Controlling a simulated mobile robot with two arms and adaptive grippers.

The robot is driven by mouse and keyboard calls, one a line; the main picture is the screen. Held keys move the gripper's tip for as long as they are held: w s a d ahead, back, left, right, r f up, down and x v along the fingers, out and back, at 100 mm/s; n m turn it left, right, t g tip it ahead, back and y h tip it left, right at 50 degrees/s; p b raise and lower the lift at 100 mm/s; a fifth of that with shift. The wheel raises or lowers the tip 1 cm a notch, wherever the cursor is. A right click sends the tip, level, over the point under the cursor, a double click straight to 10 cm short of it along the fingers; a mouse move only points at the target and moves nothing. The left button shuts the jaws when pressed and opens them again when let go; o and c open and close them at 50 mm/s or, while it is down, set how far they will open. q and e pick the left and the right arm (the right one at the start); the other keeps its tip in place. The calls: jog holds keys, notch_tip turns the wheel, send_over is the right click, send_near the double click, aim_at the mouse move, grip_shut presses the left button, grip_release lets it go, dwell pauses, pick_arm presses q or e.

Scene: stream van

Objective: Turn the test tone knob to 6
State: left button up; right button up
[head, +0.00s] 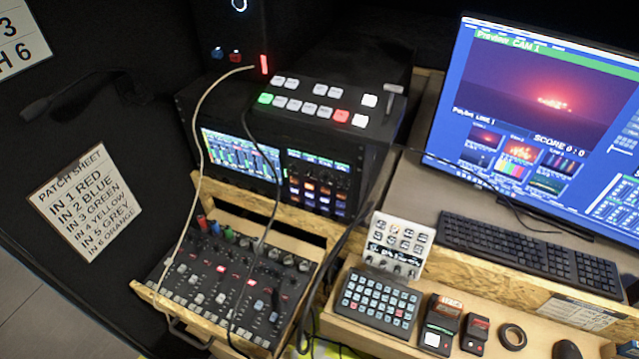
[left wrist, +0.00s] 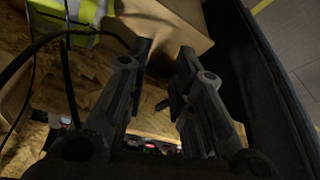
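I cannot make out a knob labelled test tone in either view. Small knobs show on the black audio mixer (head: 232,285) in the wooden drawer at lower left. More small dark knobs sit along the bottom of the white panel unit (head: 398,243) at centre right. Their markings are too small to read. My left gripper (left wrist: 165,49) is open and empty in the left wrist view, its two dark fingers apart over a wooden surface. No knob can be clearly seen between the fingers. Neither gripper shows in the head view, and my right gripper is in no view.
A video switcher (head: 318,101) stands on a black rack unit with screens. A monitor (head: 555,110), keyboard (head: 530,255), button pad (head: 378,302) and small devices fill the right. Loose cables hang over the mixer. A yellow vest (left wrist: 70,12) lies at the wrist view's top.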

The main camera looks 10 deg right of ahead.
pick_arm(q)
jog(key=w+d+r+m+t+h, duration=0.1)
jog(key=w+d+r+t+h, duration=0.2)
jog(key=w+d+r+t, duration=0.7)
jog(key=m+t+h, duration=0.1)
jog(key=m+h, duration=0.2)
jog(key=h, duration=0.4)
send_near(323, 182)
jog(key=p+x, duration=0.3)
jog(key=x, duration=0.3)
jog(key=shift+w+d+r, duration=0.15)
jog(key=shift+w+d, duration=0.05)
jog(key=shift+x, duration=0.8)
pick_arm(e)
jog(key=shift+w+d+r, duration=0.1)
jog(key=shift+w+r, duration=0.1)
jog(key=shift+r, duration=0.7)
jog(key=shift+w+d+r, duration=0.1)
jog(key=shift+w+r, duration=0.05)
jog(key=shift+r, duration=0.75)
pick_arm(q)
grip_shut()
